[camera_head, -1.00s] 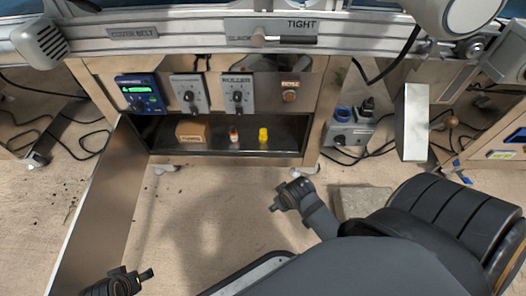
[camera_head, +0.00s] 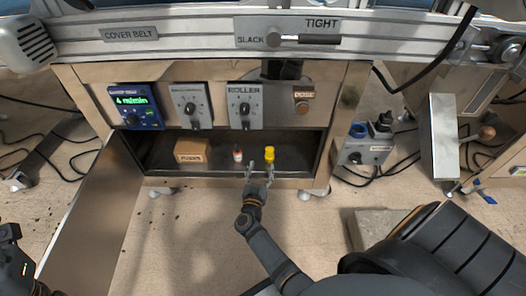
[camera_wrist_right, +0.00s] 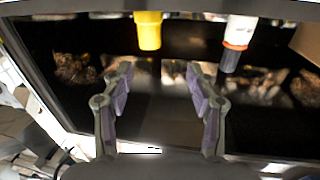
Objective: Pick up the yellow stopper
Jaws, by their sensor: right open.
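The yellow stopper (camera_head: 270,154) stands upright on the dark shelf of the open cabinet compartment, toward its right side. In the right wrist view the yellow stopper (camera_wrist_right: 148,30) shows at the top, beyond the fingertips. My right gripper (camera_head: 259,170) is open and empty at the front of the compartment, just short of the stopper. In the wrist view its fingers (camera_wrist_right: 159,75) are spread, and the stopper lines up with the gap between them. My left arm (camera_head: 15,255) shows at the lower left edge; its jaws cannot be made out.
A small white and red bottle (camera_head: 238,154) stands left of the stopper, close to the right gripper. A brown box (camera_head: 192,151) sits further left on the shelf. The control panels (camera_head: 245,106) are above the opening. An open door (camera_head: 92,205) hangs at the left.

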